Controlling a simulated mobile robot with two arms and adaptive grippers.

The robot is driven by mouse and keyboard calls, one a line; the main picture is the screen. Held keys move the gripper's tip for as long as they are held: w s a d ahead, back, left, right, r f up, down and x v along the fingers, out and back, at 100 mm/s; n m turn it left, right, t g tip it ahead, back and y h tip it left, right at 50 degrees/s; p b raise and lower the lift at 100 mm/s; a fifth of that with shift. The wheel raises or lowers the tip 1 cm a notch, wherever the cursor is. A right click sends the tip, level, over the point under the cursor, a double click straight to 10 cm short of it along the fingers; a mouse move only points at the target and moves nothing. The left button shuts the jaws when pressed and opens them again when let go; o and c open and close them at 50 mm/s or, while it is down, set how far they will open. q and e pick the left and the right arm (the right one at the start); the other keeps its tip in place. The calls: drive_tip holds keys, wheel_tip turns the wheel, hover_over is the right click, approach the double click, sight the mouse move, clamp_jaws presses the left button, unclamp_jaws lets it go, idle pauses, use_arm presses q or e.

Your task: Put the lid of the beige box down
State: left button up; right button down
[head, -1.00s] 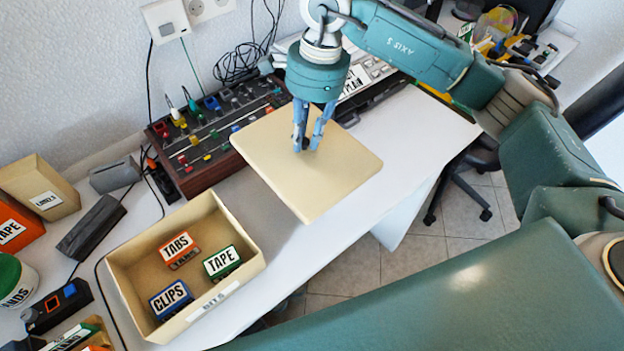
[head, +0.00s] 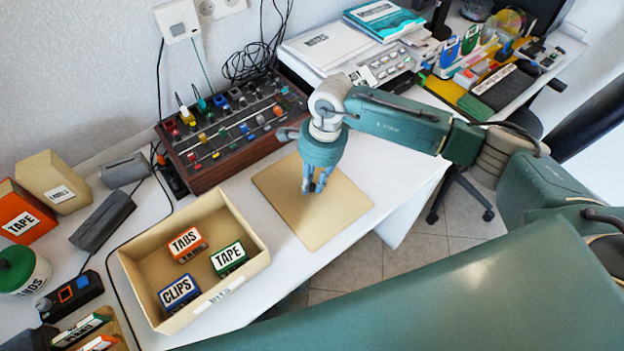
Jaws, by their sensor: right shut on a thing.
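The beige box (head: 262,262) stands open on the white desk, with three small labelled boxes in it: an orange TABS box (head: 188,244), a green TAPE box (head: 229,259) and a blue CLIPS box (head: 179,292). Its flat beige lid (head: 335,222) lies level, at or just above the desk to the right of the box, near the front edge. My right gripper (head: 313,190) points down over the lid's middle, shut on it; the grip point is partly hidden by the fingers. My left gripper is not in view.
A mixer with coloured knobs (head: 232,130) stands behind the box and lid. The white desk (head: 400,150) is clear right of the lid.

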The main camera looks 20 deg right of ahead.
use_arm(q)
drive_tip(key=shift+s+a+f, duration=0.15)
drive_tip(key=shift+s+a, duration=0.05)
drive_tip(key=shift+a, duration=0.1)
use_arm(e)
drive_tip(key=c, duration=1.6)
unclamp_jaws()
drive_tip(key=shift+r, duration=0.1)
drive_tip(key=shift+w+r, duration=0.1)
drive_tip(key=shift+r, duration=0.15)
use_arm(q)
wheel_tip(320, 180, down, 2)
drive_tip(key=shift+b, duration=1.2)
use_arm(e)
drive_tip(key=r, duration=0.3)
drive_tip(key=d+r, duration=0.1)
drive_tip(key=r, duration=0.7)
drive_tip(key=shift+d+r, duration=0.2)
drive_tip(key=shift+d, duration=0.15)
drive_tip(key=shift+s+f, duration=0.1)
drive_tip(key=shift+s, duration=0.1)
